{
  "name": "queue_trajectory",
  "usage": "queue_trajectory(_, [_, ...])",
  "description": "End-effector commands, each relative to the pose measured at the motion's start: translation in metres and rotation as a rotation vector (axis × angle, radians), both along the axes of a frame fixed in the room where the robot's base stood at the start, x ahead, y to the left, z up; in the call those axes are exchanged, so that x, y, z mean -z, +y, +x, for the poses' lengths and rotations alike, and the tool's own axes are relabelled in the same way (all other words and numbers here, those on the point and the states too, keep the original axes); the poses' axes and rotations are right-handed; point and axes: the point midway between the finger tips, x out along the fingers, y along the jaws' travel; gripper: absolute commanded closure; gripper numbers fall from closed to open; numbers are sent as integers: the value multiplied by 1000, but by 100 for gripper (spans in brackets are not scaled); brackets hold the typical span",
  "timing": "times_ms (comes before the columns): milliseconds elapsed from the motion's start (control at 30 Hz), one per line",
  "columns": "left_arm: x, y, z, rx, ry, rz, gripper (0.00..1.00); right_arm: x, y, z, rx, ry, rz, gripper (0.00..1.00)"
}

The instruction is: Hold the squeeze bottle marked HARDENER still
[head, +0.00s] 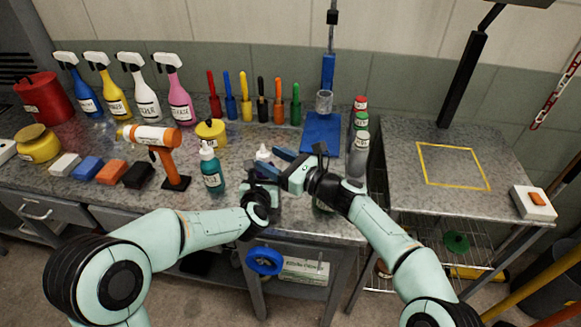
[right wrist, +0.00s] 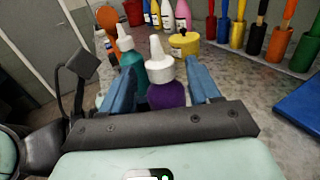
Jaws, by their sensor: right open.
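A purple squeeze bottle with a white cap and nozzle (right wrist: 165,88) stands upright between the blue fingers of my right gripper (right wrist: 160,85). In the head view only its white nozzle (head: 263,153) shows clearly; my right gripper (head: 266,162) hides most of the rest. The right fingers are open, one on each side of the bottle. A teal squeeze bottle with a white nozzle (head: 211,168) stands upright to the left, and just behind the purple one in the right wrist view (right wrist: 132,70). I cannot read HARDENER on either. My left gripper (head: 262,190) is low beside the right one; its fingers are hidden.
An orange-and-white tool (head: 160,150) stands on the bench left of the teal bottle. A yellow tub (head: 211,132), several coloured handled tools and a blue stand (head: 322,135) are behind. Capped bottles (head: 359,145) stand right. The side table (head: 465,160) is mostly clear.

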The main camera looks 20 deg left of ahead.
Motion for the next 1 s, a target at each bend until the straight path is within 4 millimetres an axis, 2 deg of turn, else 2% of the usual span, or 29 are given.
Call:
queue_trajectory(300, [1, 1, 0, -1, 3, -1, 76, 0, -62, -12, 4, 1, -1, 39])
queue_trajectory(500, [1, 0, 0, -1, 3, -1, 76, -1, -95, -20, 2, -2, 0, 39])
queue_trajectory(700, [1, 0, 0, 0, 3, -1, 76, 0, -109, -24, 0, -1, 0, 39])
queue_trajectory(1000, [1, 0, 0, 0, 3, -1, 76, 0, -110, -24, 0, -2, 0, 39])
